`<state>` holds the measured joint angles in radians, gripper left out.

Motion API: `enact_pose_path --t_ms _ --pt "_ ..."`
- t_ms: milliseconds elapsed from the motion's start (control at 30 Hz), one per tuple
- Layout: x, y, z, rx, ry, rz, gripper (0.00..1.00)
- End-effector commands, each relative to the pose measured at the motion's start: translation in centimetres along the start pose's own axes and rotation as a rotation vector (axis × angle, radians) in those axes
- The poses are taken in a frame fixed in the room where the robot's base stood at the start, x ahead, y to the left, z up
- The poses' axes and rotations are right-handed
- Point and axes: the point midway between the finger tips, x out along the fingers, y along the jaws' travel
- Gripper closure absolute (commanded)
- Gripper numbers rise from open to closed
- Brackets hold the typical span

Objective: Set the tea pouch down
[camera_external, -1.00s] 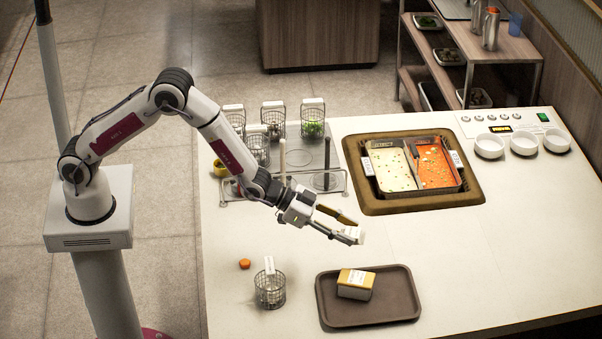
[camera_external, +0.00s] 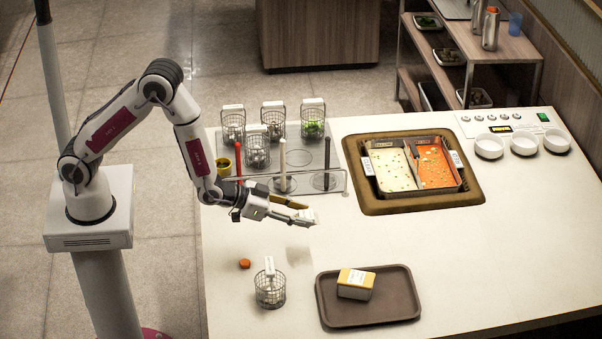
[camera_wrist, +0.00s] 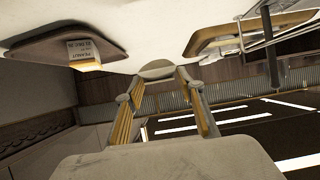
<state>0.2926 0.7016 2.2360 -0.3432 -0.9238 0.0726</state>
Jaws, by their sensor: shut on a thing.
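My gripper (camera_external: 295,213) is shut on a small pale tea pouch (camera_external: 306,218). The pouch is held in the air above the counter, and a soft shadow lies on the counter below it. In the wrist view the pouch (camera_wrist: 157,69) shows as a pale rounded shape between the tips of my two fingers. The fingers hide part of it.
A dark tray (camera_external: 392,312) holds a yellow-and-white labelled block (camera_external: 356,284). A wire basket (camera_external: 270,289) and an orange piece (camera_external: 244,264) are left of it. Sauce wells (camera_external: 413,168) lie behind, with several baskets at back left.

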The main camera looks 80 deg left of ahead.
Motion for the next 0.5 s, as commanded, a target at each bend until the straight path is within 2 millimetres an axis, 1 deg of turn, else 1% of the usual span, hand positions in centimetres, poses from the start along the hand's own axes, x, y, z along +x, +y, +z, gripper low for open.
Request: enact_pose_path --t_ms 367,500 --pt "0.05 0.06 0.10 0.002 -0.002 0.004 0.83" --pt "0.24 0.06 0.51 0.002 -0.003 0.004 0.83"
